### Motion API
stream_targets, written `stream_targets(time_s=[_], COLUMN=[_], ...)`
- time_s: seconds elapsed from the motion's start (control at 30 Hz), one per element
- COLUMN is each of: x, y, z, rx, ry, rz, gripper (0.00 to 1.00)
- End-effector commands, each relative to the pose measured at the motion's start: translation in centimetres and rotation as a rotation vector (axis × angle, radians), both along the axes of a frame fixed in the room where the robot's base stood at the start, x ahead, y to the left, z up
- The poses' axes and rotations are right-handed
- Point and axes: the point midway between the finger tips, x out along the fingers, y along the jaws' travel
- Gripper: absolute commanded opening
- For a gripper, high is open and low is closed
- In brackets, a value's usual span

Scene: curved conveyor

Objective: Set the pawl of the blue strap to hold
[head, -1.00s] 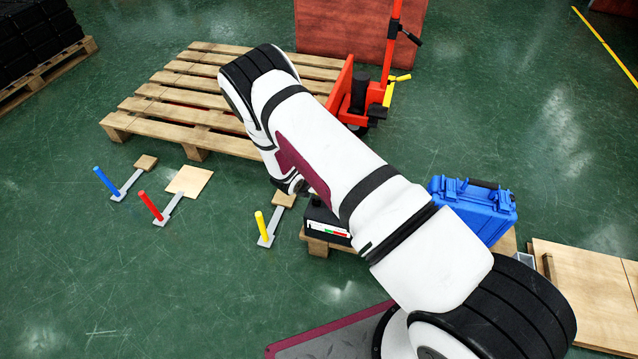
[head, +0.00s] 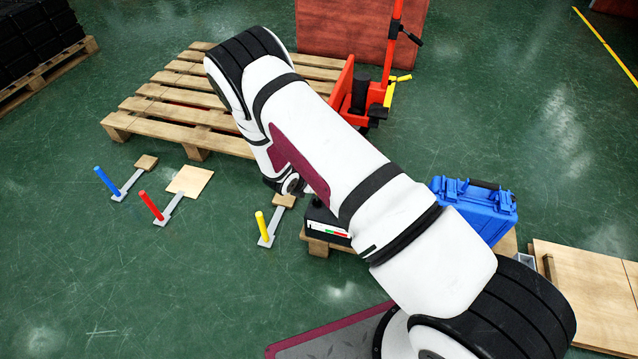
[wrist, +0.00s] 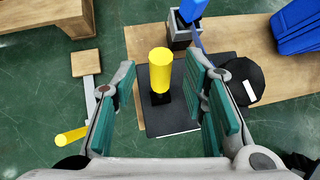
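My gripper (wrist: 168,105) is open in the wrist view, one finger on each side of an upright yellow knob (wrist: 160,72). The knob stands on a black box (wrist: 165,122) and I see no clear contact with the fingers. A grey metal bracket (wrist: 179,32) with a blue block (wrist: 191,9) sits beyond the box; a narrow blue band (wrist: 197,40) runs down from it. I cannot tell which part is the pawl. The black box also shows in the head view (head: 318,216), with a green and red label. My gripper is hidden there behind my arm.
Floor levers with blue (head: 106,181), red (head: 151,206) and yellow (head: 262,226) handles stand left of the box. A blue case (head: 475,210) is at right. A pallet (head: 165,105) and red pallet jack (head: 345,90) are behind. A round black object (wrist: 243,80) lies beside the right finger.

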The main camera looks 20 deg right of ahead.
Motion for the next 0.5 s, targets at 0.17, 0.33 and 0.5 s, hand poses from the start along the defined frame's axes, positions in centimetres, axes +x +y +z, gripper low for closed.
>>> stream_targets(time_s=[0.17, 0.33, 0.5], x=[-1.4, -2.6, -3.2], y=[2.0, 3.4, 4.1], z=[3.0, 5.1, 6.1], rx=[0.001, 0.002, 0.001], ry=[-0.002, -0.001, 0.000], rz=[0.001, 0.000, 0.001], gripper=[0.40, 0.40, 0.40])
